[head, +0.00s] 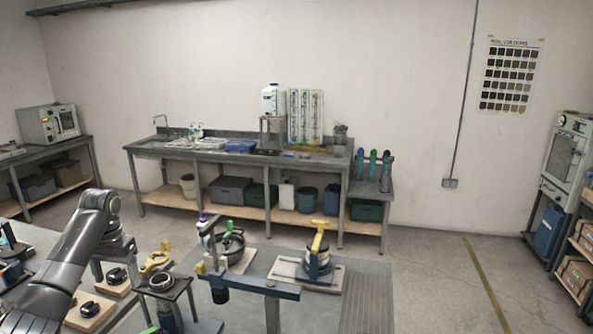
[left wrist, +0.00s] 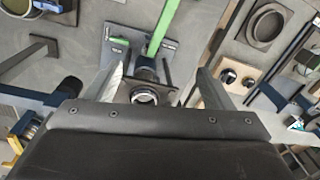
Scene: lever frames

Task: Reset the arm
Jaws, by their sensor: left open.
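My left arm (head: 70,255) comes in at the lower left of the head view; its fingertips are not clear there. In the left wrist view, my left gripper (left wrist: 160,82) is open, its two grey fingers spread and nothing held between them. Beyond the fingers, a green bar (left wrist: 162,28) rises from a dark base plate, with a round ring-shaped part (left wrist: 144,95) near it. It cannot be told from these views whether the fingers touch anything. My right gripper is not in view.
A grey ribbed mat area (head: 367,305) at the right is clear.

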